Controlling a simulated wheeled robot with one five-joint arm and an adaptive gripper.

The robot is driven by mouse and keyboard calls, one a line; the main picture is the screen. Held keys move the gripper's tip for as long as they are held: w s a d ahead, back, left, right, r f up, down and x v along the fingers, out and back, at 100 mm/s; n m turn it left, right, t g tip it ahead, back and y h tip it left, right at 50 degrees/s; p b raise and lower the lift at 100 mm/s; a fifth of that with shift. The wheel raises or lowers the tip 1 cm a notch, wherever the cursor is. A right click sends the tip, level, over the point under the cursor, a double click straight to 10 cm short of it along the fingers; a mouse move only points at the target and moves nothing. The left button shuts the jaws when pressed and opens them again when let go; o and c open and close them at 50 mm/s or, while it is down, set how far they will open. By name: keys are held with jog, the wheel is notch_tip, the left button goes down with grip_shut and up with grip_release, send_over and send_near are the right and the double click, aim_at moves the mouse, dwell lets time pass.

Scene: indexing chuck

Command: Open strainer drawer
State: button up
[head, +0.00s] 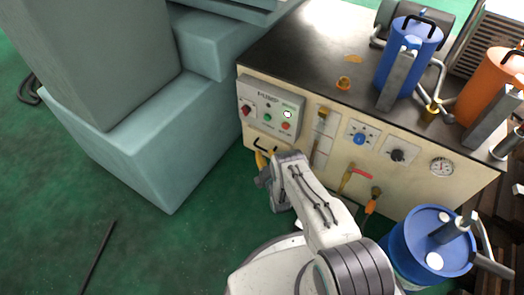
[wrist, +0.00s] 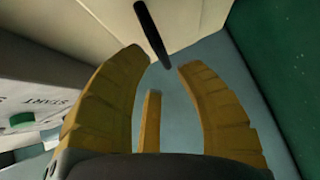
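A black bar handle (head: 265,147) sits low on the left of the cream cabinet front, and I take it to be the strainer drawer's handle. The drawer's outline is not clear, and the front there looks flush. In the wrist view the handle (wrist: 152,34) shows as a dark bar ahead of my fingers, its lower end near the gap between the tips. My gripper (wrist: 160,62) is open, its yellow fingers apart with nothing between them. In the head view my gripper (head: 263,159) is just below the handle. Whether a finger touches it I cannot tell.
A control box (head: 270,109) with buttons is above the handle. A large grey-teal block (head: 150,145) stands close on the left. Knobs, a red-handled valve (head: 358,173) and a blue drum (head: 432,240) are to the right. Open green floor (head: 60,190) lies at left.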

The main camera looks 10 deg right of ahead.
aim_at(262, 148)
jog(key=shift+w+f+b, duration=0.2)
jog(key=shift+w+b, duration=0.45)
jog(key=shift+b, duration=0.05)
jog(key=shift+w+f+b, duration=0.15)
jog(key=shift+w+b, duration=0.45)
jog(key=shift+b, duration=0.05)
jog(key=shift+w+b, duration=0.45)
jog(key=shift+w, duration=0.65)
jog(key=shift+o, duration=0.3)
grip_shut()
